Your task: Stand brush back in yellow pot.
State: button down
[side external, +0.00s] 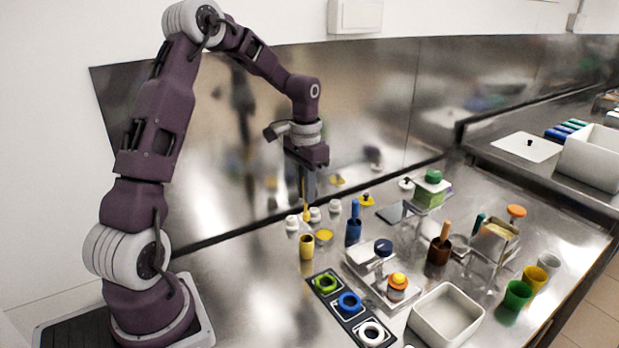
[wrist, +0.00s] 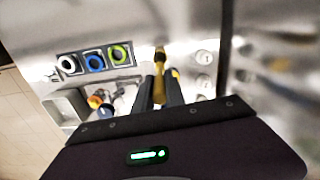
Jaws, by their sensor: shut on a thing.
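My gripper (side external: 307,190) points down above the left part of the steel counter, shut on a slim yellow brush (side external: 306,212). The brush hangs roughly upright below the fingers; it also shows between the fingers in the wrist view (wrist: 159,90). The small yellow pot (side external: 307,247) stands on the counter just below the brush in the side view. The brush's lower end looks close above the pot's mouth, but I cannot tell whether it is over the opening or behind it. In the wrist view the fingers and brush hide much of what lies below.
A blue pot with a blue brush (side external: 354,231) stands to the right, and a brown pot (side external: 438,252) farther right. White-capped jars (side external: 292,223) stand behind. A panel with green, blue and white rings (side external: 350,302) lies in front. Green and yellow cups (side external: 517,294) stand at far right.

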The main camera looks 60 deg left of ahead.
aim_at(306, 211)
jog(key=shift+f, duration=2.5)
jog(key=shift+f, duration=0.1)
jog(key=shift+f, duration=2.8)
jog(key=c, duration=0.8)
grip_release()
jog(key=shift+r, duration=3.5)
